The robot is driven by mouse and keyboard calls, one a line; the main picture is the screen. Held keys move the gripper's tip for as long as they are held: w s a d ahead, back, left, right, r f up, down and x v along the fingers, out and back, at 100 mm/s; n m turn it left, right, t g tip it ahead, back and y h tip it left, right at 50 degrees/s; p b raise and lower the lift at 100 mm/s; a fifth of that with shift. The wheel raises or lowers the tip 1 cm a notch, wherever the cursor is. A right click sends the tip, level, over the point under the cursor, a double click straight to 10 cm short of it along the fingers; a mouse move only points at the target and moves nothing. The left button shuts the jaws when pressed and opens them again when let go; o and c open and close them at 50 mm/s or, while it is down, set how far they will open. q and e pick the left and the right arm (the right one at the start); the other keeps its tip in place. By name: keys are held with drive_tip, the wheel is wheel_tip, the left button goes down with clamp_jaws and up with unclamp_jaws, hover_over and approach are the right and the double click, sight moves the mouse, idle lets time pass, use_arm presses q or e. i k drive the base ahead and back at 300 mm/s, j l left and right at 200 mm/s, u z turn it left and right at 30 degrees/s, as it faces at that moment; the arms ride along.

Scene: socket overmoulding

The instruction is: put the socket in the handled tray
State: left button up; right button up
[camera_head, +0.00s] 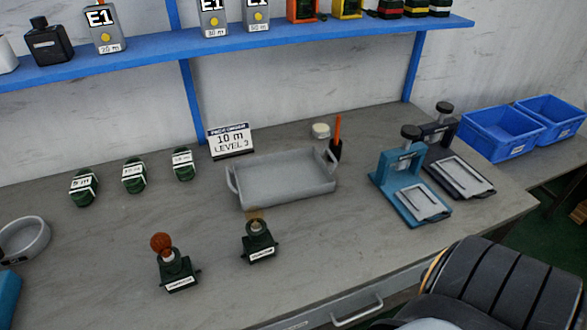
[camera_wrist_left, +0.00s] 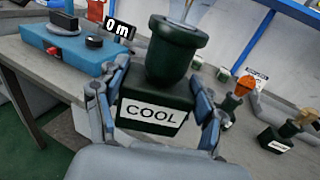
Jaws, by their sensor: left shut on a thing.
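In the left wrist view my left gripper (camera_wrist_left: 160,112) is shut on a dark green socket (camera_wrist_left: 175,60). The socket has a white label reading COOL and a pale clear piece rising from its round top, cut off by the frame. It sits upright between the two fingers. My left gripper and this socket are out of the head view. The handled tray (camera_head: 283,182), grey with a handle at each end, stands empty at the middle of the bench. My right gripper is in neither view.
Two labelled dark green pieces, one with an orange-brown ball (camera_head: 178,272) and one with a tan top (camera_head: 260,243), stand in front of the tray. Several green jars (camera_head: 134,176) stand left. Two presses (camera_head: 405,185) stand right. In the wrist view a blue device (camera_wrist_left: 70,50) is close left.

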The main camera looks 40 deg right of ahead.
sight(273, 189)
drive_tip(key=k+z, duration=0.1)
drive_tip(key=z, duration=0.25)
drive_tip(key=l+z, duration=0.1)
drive_tip(key=z, duration=0.25)
drive_tip(key=k+l+z, duration=0.1)
drive_tip(key=z, duration=0.25)
drive_tip(key=i+l+z, duration=0.1)
drive_tip(key=i+l, duration=0.85)
drive_tip(key=l, duration=0.15)
